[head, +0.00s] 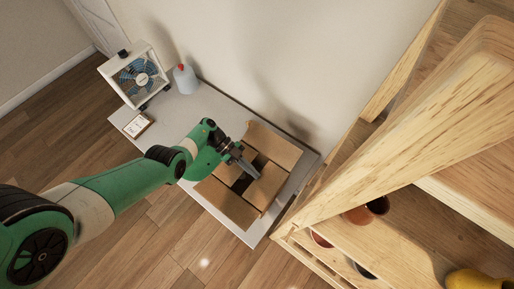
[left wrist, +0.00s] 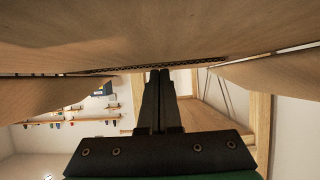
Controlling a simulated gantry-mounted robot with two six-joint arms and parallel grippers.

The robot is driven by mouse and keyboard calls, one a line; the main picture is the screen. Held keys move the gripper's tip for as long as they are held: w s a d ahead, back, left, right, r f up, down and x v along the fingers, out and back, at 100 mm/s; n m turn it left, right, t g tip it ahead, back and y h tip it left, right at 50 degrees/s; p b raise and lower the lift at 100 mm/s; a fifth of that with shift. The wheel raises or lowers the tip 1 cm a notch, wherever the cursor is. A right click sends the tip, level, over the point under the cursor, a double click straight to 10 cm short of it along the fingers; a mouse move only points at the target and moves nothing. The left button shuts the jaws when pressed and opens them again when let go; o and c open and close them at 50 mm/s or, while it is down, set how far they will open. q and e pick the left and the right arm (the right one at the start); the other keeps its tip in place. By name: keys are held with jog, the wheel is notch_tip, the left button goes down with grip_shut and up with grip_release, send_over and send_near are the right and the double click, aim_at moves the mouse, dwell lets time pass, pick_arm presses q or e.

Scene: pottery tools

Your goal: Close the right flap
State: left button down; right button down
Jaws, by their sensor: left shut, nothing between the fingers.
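A brown cardboard box (head: 240,184) sits on the white tabletop, its dark inside partly showing. Its right flap (head: 268,188) stands at the right side of the opening and seems to lean inward; its exact angle is hard to tell. The far flap (head: 273,144) and near flap (head: 227,204) lie spread outward. My left gripper (head: 256,174) is shut and empty, its tips over the opening at the right flap's inner edge. In the left wrist view a broad cardboard panel (left wrist: 150,35) with a corrugated edge spans the top, close to the fingertips (left wrist: 160,74); contact is unclear. My arm hides the box's left side.
The white tabletop (head: 195,107) also holds a fan (head: 140,76), a grey spray bottle (head: 185,80) and a small white device (head: 138,125). A wooden shelf (head: 400,140) with pots stands close on the right. The wall runs behind the box.

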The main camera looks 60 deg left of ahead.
pick_arm(q)
jog(key=shift+w+d+r, duration=0.1)
jog(key=shift+d, duration=0.4)
notch_tip(320, 180, up, 5)
jog(key=p, duration=0.5)
jog(key=s+a+b, duration=0.1)
jog(key=a, duration=0.2)
jog(key=s+a+b, duration=0.1)
jog(key=a, duration=0.1)
jog(key=s+a+r+b, duration=0.1)
jog(key=a, duration=0.2)
jog(key=shift+a, duration=0.3)
jog(key=shift+s+a+r, duration=0.2)
jog(key=shift+a, duration=0.1)
